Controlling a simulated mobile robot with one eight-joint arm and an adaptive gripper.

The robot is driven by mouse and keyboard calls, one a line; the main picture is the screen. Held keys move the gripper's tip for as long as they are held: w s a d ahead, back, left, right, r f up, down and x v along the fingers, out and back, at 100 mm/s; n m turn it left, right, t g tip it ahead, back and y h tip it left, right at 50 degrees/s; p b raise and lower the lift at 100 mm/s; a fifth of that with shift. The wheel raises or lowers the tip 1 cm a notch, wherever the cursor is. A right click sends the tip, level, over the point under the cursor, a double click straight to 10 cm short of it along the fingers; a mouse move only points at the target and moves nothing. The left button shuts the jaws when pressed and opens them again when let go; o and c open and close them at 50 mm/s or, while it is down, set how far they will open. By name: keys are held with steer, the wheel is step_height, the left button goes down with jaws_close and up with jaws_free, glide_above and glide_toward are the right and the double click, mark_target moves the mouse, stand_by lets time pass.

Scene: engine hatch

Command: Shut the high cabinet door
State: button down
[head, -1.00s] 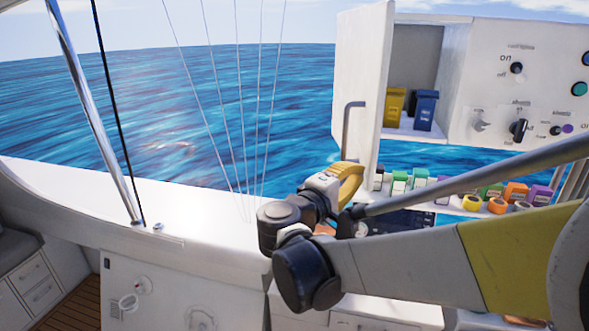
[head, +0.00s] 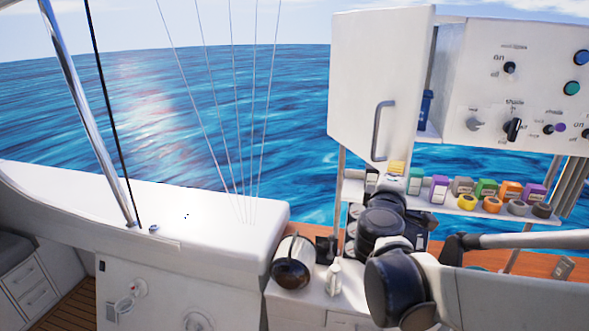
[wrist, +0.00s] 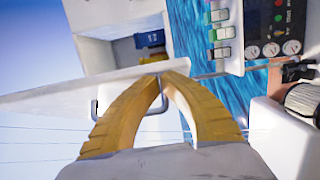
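The high cabinet door (head: 380,75) is a white panel, partly open, with a grey bar handle (head: 378,130) on its outer face. The door covers most of the cabinet opening, leaving a narrow gap at its right. My gripper (head: 397,166) is at the door's lower edge. In the wrist view my gripper's yellow fingers (wrist: 165,77) meet at the tips, with nothing seen between the tips. They overlap the door panel (wrist: 70,90) there, but I cannot tell if they touch it. The handle (wrist: 97,108) passes behind the fingers.
A blue binder (head: 426,108) shows in the cabinet gap. A control panel (head: 530,80) with knobs is at the right. Below is a shelf (head: 450,203) of small coloured containers. A round-ended canister (head: 292,270) stands on the counter. Open sea lies left of the door.

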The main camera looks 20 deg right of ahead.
steer(key=w+d+b, duration=0.2)
steer(key=d+b, duration=0.1)
steer(key=d, duration=1.1)
steer(key=n+t+y+b, duration=0.3)
steer(key=n+t+y, duration=0.1)
steer(key=y, duration=0.1)
glide_toward(448, 134)
steer(key=a+r, duration=0.1)
steer(key=a, duration=0.4)
steer(key=w+d+n+y, duration=0.1)
steer(key=w+d, duration=0.1)
steer(key=w+d+y, duration=0.1)
steer(key=w+d, duration=0.2)
steer(key=shift+w+d+r+n+t+y, duration=0.25)
steer(key=shift+w+d+n+t+y, duration=0.05)
steer(key=shift+w+n+y, duration=0.1)
steer(key=shift+w+d, duration=0.45)
steer(key=shift+w, duration=0.05)
steer(key=shift+r, duration=0.1)
steer(key=shift+a, duration=0.1)
